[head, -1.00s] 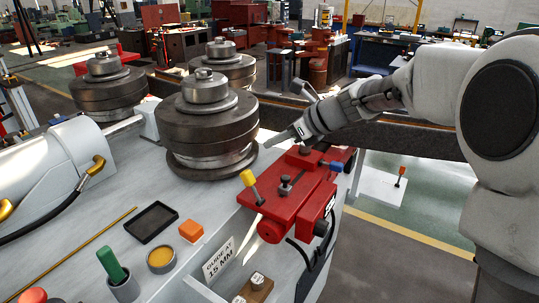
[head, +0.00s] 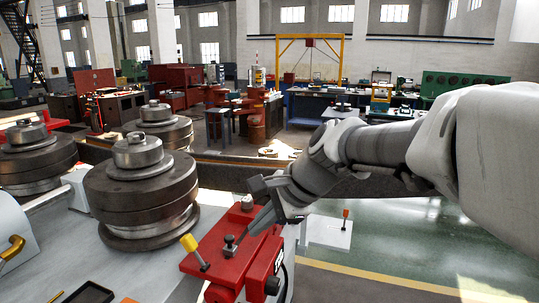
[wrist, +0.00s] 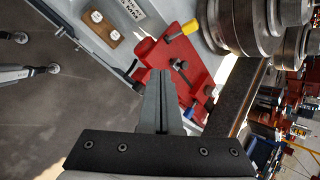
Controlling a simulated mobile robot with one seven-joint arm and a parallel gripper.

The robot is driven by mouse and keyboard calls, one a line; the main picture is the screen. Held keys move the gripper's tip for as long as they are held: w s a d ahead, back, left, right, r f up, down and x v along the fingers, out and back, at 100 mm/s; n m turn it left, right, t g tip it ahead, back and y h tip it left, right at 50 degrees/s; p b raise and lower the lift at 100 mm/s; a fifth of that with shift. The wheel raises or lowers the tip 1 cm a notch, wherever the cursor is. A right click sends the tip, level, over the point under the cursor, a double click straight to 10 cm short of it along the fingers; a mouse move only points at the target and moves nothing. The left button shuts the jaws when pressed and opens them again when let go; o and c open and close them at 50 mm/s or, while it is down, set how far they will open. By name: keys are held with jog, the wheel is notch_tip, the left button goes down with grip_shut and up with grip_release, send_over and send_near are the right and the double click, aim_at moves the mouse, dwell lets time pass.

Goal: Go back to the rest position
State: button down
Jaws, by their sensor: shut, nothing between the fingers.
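My gripper (head: 258,208) is shut and empty. In the head view it hangs just above the red guide block (head: 232,262), its fingers pointing down and to the left, with my arm reaching in from the right. In the wrist view my gripper (wrist: 160,76) points at the red guide block (wrist: 186,72). I cannot tell whether the fingertips touch it. The block carries a yellow-topped lever (head: 189,243) and a dark clamp screw (head: 230,245).
Stacked steel bending rolls (head: 140,195) stand left of the gripper on the grey machine bed. A dark beam (head: 350,190) runs behind the gripper. A black tray (head: 88,293) lies at the lower left. Green floor (head: 420,240) is open on the right.

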jog(key=s+d+f+n+h+b, duration=0.1)
jog(key=s+d+f+n+h, duration=0.2)
jog(key=s+d+n, duration=0.3)
jog(key=s+d+f+n+t+h+b, duration=0.1)
jog(key=s+d+f+n+h, duration=0.2)
jog(key=s+d+n, duration=0.4)
jog(key=s+d, duration=0.3)
jog(key=s, duration=0.2)
jog(key=shift+d+f+t, duration=0.3)
jog(key=shift+d, duration=0.05)
